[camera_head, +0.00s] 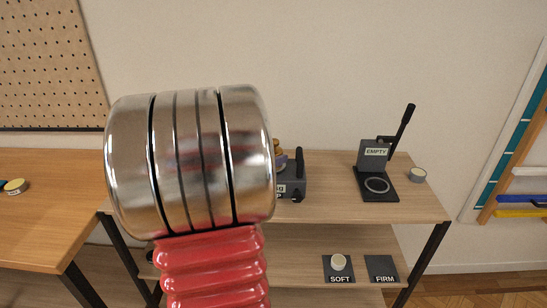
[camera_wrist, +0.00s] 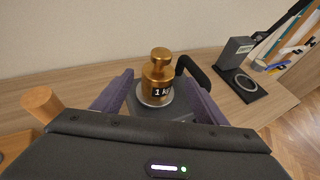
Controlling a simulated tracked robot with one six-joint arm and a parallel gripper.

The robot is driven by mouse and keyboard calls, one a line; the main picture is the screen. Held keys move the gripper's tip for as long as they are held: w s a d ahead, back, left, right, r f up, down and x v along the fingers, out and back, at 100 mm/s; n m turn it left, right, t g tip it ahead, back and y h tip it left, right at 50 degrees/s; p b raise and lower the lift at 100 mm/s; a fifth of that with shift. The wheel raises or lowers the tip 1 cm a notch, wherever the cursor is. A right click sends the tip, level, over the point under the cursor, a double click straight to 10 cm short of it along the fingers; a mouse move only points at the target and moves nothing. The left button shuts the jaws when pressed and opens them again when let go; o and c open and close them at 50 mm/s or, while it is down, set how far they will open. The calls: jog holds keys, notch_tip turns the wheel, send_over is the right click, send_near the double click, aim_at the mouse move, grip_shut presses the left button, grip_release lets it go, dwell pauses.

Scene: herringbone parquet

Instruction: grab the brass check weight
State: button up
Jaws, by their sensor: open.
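The brass check weight (camera_wrist: 157,75), marked "1 kg", stands upright on the round plate of a dark device (camera_wrist: 180,112) in the wrist view. My gripper (camera_wrist: 157,82) is open, with one purple finger on each side of the weight. Gaps show between the weight and both fingers, and I cannot tell that either touches it. In the head view my arm hides most of this spot; only a bit of the brass weight (camera_head: 277,146) shows past its right edge, above the dark device (camera_head: 295,180).
A black press labelled "EMPTY" (camera_head: 373,157) with a raised lever stands to the right, beside a small round tin (camera_head: 418,175). A wooden knob (camera_wrist: 42,103) is left of my gripper. The lower shelf holds "SOFT" (camera_head: 339,276) and "FIRM" (camera_head: 382,274) pads. A wall is behind.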

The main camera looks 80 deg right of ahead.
jog(key=shift+x, duration=2.55)
jog(key=shift+w, duration=0.1)
